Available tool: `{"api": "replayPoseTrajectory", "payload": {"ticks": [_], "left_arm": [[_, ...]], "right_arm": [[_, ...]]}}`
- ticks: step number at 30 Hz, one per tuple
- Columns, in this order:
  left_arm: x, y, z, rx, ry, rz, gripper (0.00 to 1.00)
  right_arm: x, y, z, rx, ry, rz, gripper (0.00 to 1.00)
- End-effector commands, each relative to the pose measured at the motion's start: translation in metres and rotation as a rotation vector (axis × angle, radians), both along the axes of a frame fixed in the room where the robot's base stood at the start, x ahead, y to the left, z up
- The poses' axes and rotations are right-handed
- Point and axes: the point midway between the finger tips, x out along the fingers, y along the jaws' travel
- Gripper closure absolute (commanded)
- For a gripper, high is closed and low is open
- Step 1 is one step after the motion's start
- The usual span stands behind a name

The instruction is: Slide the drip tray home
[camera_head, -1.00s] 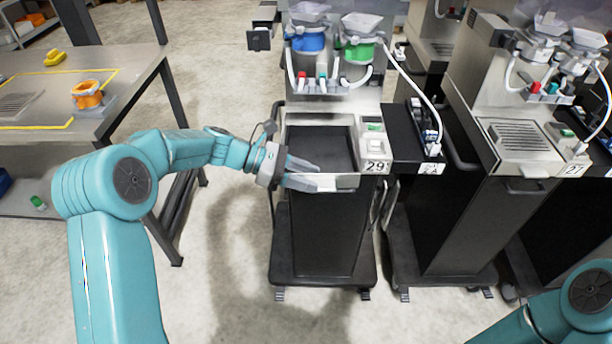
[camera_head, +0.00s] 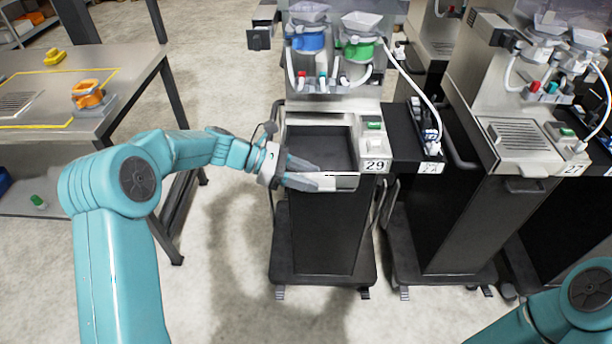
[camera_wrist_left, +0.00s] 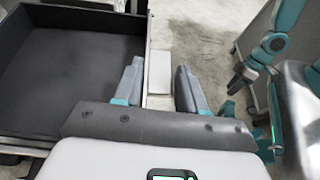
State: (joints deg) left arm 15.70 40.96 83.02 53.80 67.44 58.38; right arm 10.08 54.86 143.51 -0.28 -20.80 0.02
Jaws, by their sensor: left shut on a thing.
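The drip tray (camera_head: 322,146) is an open, dark box with a light front edge in the dispenser numbered 29. Its black inside (camera_wrist_left: 70,75) fills the left of the left wrist view, with the pale front wall beside it. My left gripper (camera_head: 318,175) reaches in from the left at the tray's front. Its fingers (camera_wrist_left: 160,90) are shut on the front part of the tray, one on each side of it. Part of the grip is hidden by the fingers.
Dispenser 27 (camera_head: 510,140) stands at the right with a slotted tray top. A narrow black shelf (camera_head: 412,140) with small items is between the machines. A table (camera_head: 125,85) with an orange part (camera_head: 88,95) stands at left. The floor in front is clear.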

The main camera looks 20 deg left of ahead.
Motion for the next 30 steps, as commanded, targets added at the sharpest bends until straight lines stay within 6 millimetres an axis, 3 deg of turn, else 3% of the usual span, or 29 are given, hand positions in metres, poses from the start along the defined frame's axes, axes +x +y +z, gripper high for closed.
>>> {"api": "replayPoseTrajectory", "payload": {"ticks": [30], "left_arm": [[0.035, 0.009, 0.001, 0.000, -0.001, 0.001, 1.00]], "right_arm": [[0.000, 0.000, 0.024, 0.000, 0.000, 0.000, 0.57]]}}
